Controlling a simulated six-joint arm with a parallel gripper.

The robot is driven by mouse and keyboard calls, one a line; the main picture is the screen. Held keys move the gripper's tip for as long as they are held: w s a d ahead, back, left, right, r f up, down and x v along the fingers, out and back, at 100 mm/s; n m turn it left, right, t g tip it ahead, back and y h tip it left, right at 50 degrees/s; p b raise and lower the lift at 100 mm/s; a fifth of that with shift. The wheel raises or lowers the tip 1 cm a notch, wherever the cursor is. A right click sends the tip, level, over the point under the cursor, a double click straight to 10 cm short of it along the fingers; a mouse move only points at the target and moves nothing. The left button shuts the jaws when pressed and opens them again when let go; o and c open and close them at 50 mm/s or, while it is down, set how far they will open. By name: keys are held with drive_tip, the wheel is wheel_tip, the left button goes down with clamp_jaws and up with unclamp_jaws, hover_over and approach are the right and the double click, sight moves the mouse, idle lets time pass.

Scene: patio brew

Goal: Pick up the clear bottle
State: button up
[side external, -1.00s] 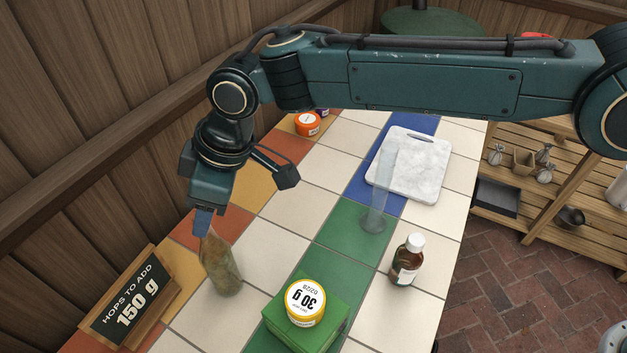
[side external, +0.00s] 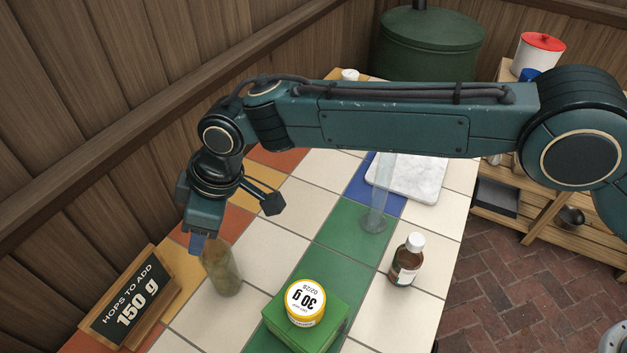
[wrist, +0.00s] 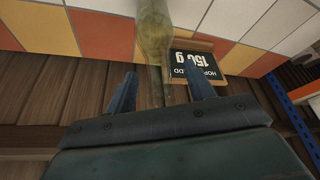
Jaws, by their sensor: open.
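The clear bottle (side external: 222,272), with a greenish-brown tint, stands upright on the tiles at the left in the side view. My gripper (side external: 199,244) is at its upper end, pointing down, and hides part of the neck. In the wrist view the bottle (wrist: 154,35) extends in from the top edge, its narrow neck between the two fingers. My gripper (wrist: 160,68) is open there, with gaps visible on both sides of the neck.
A hops sign (side external: 130,297) reading 150 g stands left of the bottle. A green box (side external: 300,330) with a yellow-rimmed tin (side external: 305,300) is to the right. Beyond are a brown bottle (side external: 406,262), a glass cylinder (side external: 376,205) and a marble board (side external: 420,180). A wooden wall runs along the left.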

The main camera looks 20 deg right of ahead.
idle(0.3)
clamp_jaws()
drive_tip(key=shift+r, duration=0.1)
wheel_tip(320, 180, up, 10)
idle(0.8)
idle(0.5)
